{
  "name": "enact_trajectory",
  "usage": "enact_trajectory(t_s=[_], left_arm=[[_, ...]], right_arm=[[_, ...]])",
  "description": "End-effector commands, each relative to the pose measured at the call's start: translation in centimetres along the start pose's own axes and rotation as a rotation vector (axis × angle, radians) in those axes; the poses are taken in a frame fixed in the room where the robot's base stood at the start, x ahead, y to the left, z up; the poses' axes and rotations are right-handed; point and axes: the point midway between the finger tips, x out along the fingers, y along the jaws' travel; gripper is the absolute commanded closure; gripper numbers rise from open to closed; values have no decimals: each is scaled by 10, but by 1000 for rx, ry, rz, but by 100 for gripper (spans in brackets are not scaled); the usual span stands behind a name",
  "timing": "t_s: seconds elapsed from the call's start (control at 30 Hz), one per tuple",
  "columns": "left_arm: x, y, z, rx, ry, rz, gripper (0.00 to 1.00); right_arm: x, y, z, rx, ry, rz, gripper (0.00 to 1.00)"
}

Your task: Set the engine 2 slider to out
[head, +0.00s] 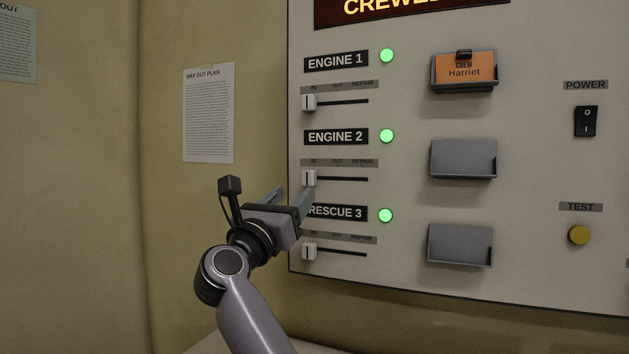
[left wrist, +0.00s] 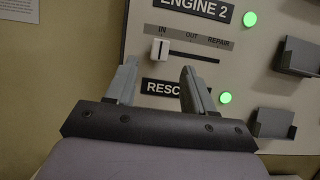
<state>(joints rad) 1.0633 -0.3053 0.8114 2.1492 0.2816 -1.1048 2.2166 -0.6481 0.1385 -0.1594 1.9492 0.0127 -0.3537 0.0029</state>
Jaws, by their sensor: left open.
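The engine 2 slider is a white knob (head: 309,178) at the left end of its black slot, under the mark IN. The marks OUT and REPAIR stand to its right. The knob also shows in the left wrist view (left wrist: 160,50), ahead of the fingertips. My left gripper (head: 290,192) is open and empty, just below and left of the knob in the head view. In the left wrist view its two fingers (left wrist: 158,75) point toward the panel on either side of the knob's line. I cannot tell whether a finger touches the panel. My right gripper is not in view.
The engine 1 slider (head: 309,102) and rescue 3 slider (head: 309,252) also sit at IN. Green lamps (head: 386,136) are lit beside each label. Grey card holders (head: 463,159) stick out to the right; the top one holds an orange card (head: 464,66). A power switch (head: 586,121) is farther right.

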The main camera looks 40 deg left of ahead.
Motion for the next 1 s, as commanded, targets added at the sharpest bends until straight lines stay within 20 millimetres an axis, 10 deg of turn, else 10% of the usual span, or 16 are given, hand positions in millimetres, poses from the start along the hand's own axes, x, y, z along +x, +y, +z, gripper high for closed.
enact_trajectory(t_s=[0.53,1.0], left_arm=[[60,0,2,-1,-1,-2,47],[70,0,0,-1,-1,0,47]], right_arm=[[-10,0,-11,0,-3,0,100],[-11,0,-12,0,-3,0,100]])
